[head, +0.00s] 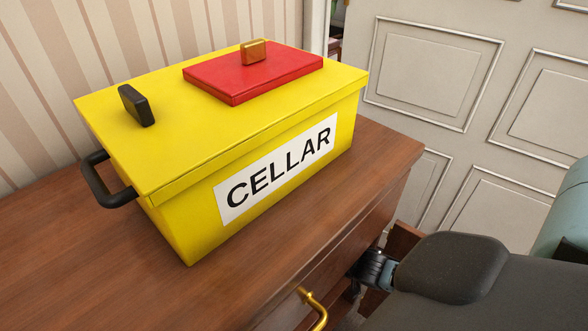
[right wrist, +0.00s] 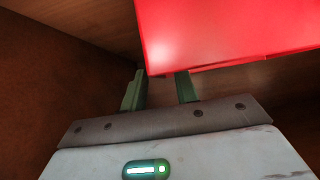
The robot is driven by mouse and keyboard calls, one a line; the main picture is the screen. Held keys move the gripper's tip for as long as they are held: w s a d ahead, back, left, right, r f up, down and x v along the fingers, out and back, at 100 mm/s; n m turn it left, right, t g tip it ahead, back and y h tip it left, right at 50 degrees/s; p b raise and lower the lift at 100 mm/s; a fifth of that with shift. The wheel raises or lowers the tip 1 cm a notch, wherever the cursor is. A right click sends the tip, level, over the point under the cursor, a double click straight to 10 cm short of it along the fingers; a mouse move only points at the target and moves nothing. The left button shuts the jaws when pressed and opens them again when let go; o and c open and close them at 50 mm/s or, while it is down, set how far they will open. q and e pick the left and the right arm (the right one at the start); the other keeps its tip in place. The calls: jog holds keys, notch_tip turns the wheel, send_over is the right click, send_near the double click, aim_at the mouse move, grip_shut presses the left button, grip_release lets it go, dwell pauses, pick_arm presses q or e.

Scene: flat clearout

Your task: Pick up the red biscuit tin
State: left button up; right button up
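A bright red, smooth, straight-edged thing (right wrist: 230,30), perhaps the biscuit tin, fills the upper right of the right wrist view. Only part of it shows, so I cannot tell its whole shape. My right gripper (right wrist: 161,72) is open, its two green fingers apart, with the tips close to the red thing's lower left corner. I cannot tell whether they touch it. In the head view my right arm reaches down beside the dresser's front, and its fingers are hidden there. A flat red slab (head: 250,75) with a gold handle lies on the yellow box's lid. My left gripper is not in view.
The yellow box (head: 180,225) labelled CELLAR stands on the wooden dresser (head: 80,270). A brass handle (head: 315,308) sticks out from the dresser's front. Brown wooden walls (right wrist: 50,75) surround the right gripper closely. A panelled pale door (head: 430,80) stands behind.

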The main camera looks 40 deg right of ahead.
jog(key=shift+w+f, duration=0.35)
jog(key=shift+w, duration=0.15)
jog(key=shift+c, duration=0.4)
grip_shut()
jog(key=shift+a+r, duration=0.1)
dwell(0.6)
